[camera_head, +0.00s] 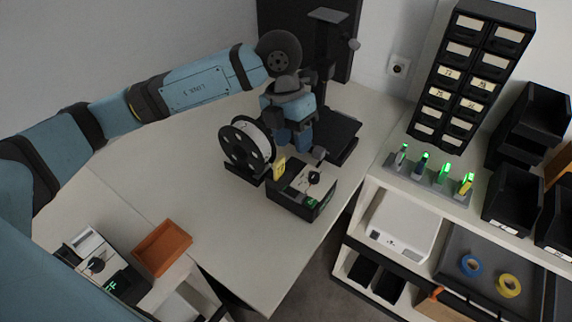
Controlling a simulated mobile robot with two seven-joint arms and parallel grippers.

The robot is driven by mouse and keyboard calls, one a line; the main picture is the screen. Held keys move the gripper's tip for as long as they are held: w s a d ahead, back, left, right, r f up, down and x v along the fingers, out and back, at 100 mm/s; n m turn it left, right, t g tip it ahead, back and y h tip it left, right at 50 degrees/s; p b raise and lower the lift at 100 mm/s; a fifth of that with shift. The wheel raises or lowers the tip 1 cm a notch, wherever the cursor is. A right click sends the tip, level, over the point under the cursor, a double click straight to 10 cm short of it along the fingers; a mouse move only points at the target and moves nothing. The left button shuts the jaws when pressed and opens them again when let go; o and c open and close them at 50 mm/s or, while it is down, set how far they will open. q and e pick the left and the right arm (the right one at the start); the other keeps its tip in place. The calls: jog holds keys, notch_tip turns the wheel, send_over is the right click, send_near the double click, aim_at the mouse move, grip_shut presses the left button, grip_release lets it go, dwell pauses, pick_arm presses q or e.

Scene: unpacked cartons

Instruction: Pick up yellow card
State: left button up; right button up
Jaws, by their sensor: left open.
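The yellow card (279,168) stands upright at the back left edge of a black box-like device (302,190) on the white table. The device has a light top with a black knob and a green light. My left arm reaches in from the left and bends down over the table. My left gripper (317,154) is open, just behind the device and to the right of the card. It looks apart from the card; its fingers are small and partly hidden. My right gripper is not in view.
A spool on a black stand (247,145) is close left of the card. A black machine (336,130) stands behind my gripper. An orange tray (162,247) sits at the lower left. Shelves with bins (470,75) are at the right.

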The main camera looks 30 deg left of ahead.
pick_arm(q)
jog(key=r+t+y, duration=0.1)
jog(key=r+y, duration=0.1)
send_over(279, 159)
jog(key=n, duration=0.1)
jog(key=shift+y, duration=0.3)
jog(key=f, duration=0.8)
jog(key=shift+s+f+p, duration=0.2)
jog(key=shift+f+p, duration=0.05)
jog(key=shift+p, duration=0.1)
jog(key=shift+w+f+p, duration=0.15)
jog(key=shift+f+p, duration=0.6)
jog(key=shift+f, duration=1.95)
grip_shut()
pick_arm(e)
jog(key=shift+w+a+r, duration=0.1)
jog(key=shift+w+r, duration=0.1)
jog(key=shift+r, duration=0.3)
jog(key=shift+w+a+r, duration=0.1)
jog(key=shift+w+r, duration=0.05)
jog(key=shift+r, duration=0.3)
